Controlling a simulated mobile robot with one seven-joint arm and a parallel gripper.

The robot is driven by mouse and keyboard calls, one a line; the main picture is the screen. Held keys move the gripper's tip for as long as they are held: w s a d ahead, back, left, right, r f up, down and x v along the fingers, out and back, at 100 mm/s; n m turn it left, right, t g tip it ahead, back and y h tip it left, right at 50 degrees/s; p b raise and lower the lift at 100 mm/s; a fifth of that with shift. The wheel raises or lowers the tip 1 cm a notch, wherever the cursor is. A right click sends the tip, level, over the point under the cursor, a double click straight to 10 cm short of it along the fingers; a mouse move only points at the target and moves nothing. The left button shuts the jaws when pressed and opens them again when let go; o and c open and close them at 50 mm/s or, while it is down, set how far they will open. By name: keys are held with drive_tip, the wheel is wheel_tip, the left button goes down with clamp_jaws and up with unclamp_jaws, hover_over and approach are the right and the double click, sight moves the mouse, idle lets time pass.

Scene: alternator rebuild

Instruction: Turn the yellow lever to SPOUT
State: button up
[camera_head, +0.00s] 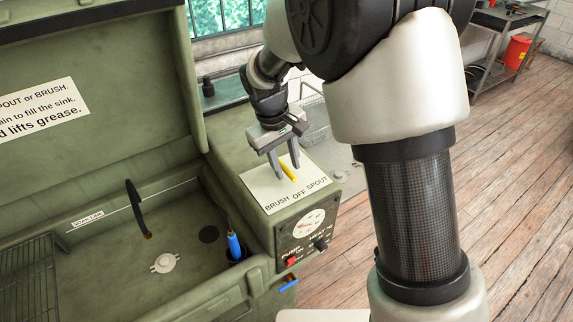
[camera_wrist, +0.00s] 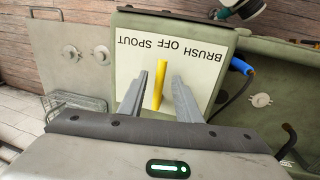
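The yellow lever (camera_head: 288,173) stands on a white label plate (camera_head: 256,190) on top of the green washer's side housing. The plate reads BRUSH, OFF and SPOUT; the lever's end points about at OFF. In the wrist view the lever (camera_wrist: 160,85) lies between the two fingers, with SPOUT on the left and BRUSH on the right of the plate (camera_wrist: 205,75). My gripper (camera_head: 284,170) is open above the plate; it also shows in the wrist view (camera_wrist: 161,76). A gap shows on each side of the lever, and I see no finger touching it.
The green sink basin (camera_head: 110,235) lies left of the housing, with a blue-handled brush (camera_head: 234,246) and a black spout (camera_head: 137,208). A dial panel (camera_head: 306,226) with a red switch is on the housing's front. A wire basket (camera_wrist: 75,102) sits beyond the housing.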

drive_tip(key=shift+f, duration=0.25)
clamp_jaws()
